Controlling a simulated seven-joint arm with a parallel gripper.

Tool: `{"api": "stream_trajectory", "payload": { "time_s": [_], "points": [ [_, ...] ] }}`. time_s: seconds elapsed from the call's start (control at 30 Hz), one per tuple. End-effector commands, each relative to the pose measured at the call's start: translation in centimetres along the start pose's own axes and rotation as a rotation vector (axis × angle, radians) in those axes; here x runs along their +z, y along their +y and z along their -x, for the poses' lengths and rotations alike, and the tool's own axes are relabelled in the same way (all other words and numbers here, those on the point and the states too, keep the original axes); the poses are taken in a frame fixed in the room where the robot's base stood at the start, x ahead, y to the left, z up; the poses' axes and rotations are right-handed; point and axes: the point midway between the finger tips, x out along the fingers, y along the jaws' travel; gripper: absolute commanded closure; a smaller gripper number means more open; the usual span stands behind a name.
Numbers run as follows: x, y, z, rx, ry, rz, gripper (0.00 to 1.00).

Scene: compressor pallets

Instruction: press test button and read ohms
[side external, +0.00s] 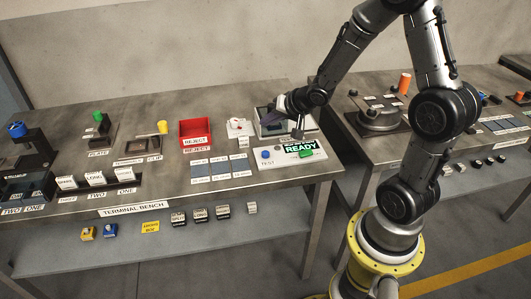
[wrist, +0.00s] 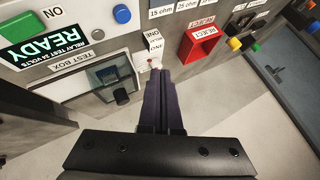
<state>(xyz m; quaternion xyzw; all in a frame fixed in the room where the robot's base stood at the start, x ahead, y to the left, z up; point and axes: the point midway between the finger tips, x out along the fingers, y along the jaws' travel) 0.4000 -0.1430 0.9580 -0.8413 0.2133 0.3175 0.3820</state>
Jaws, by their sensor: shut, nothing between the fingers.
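The blue button (side external: 266,154) labelled TEST sits on the white tester panel (side external: 290,163); it also shows in the wrist view (wrist: 122,14). The display (side external: 300,146) reads READY in green; no ohm value shows on it. In the wrist view the display (wrist: 40,45) appears upside down. The test box (side external: 312,124) stands behind the panel, partly hidden by my arm. My gripper (wrist: 158,73) is shut and empty, apart from the blue button, above the area beside the test box.
A small white unit (side external: 238,127) with a red dot stands left of the test box. The red REJECT bin (side external: 195,132) is farther left. Blue-grey plates (side external: 220,168) with ohm labels lie left of the panel. A second bench (side external: 430,120) stands to the right.

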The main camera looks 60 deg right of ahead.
Motion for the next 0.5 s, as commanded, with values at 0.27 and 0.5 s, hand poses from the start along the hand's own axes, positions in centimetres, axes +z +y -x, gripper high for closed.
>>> {"api": "stream_trajectory", "payload": {
  "time_s": [0.27,0.5],
  "points": [
    [0.4,0.3,-0.5,0.000,-0.003,-0.002,1.00],
    [1.9,1.7,-2.4,0.001,-0.004,-0.001,1.00]
  ]
}}
